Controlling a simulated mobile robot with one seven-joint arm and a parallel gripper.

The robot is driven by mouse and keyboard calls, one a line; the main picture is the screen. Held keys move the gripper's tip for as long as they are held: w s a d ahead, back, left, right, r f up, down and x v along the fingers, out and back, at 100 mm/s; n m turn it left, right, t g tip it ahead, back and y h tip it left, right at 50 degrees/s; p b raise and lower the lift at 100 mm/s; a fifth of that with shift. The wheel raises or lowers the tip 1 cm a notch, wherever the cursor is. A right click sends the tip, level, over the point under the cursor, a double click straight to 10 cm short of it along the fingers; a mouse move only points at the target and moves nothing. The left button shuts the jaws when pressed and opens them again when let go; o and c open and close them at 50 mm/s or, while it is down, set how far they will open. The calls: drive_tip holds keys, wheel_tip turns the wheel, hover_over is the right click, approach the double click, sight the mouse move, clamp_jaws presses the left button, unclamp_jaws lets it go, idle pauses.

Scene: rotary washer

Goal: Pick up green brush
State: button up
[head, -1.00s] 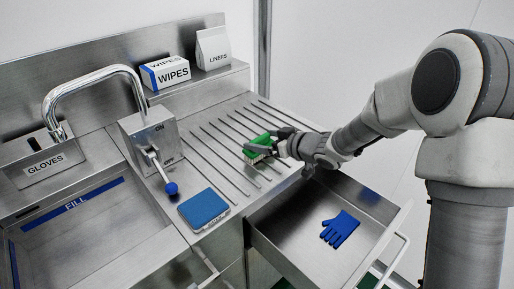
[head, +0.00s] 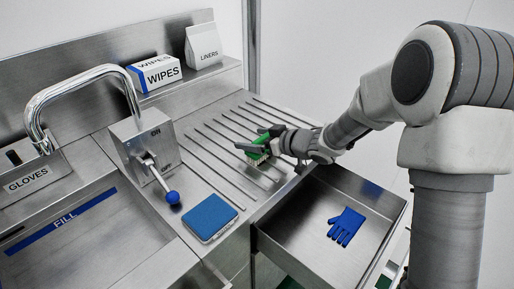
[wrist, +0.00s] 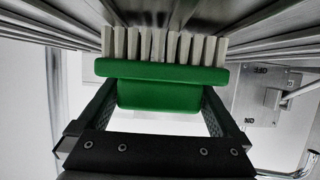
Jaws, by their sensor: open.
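The green brush (head: 258,151) is on the ribbed metal drainboard (head: 205,158), near its right edge. In the wrist view the brush (wrist: 165,88) shows a green back with a narrower green grip block and a row of pale bristles facing the ribs. My gripper (head: 270,144) is at the brush and partly hides it in the head view. In the wrist view my gripper (wrist: 158,98) is open, with one dark finger on each side of the green block. Small gaps show between the fingers and the block, so it is not clamped.
An open drawer (head: 285,222) with a blue glove (head: 346,226) lies below the drainboard's right edge. A blue sponge (head: 209,215), a lever with a blue knob (head: 172,197) and a faucet (head: 85,75) are to the left. Wipes (head: 157,73) and liners (head: 205,46) stand on the shelf.

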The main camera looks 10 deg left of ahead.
drive_tip(key=c, duration=1)
drive_tip(key=shift+r, duration=0.1)
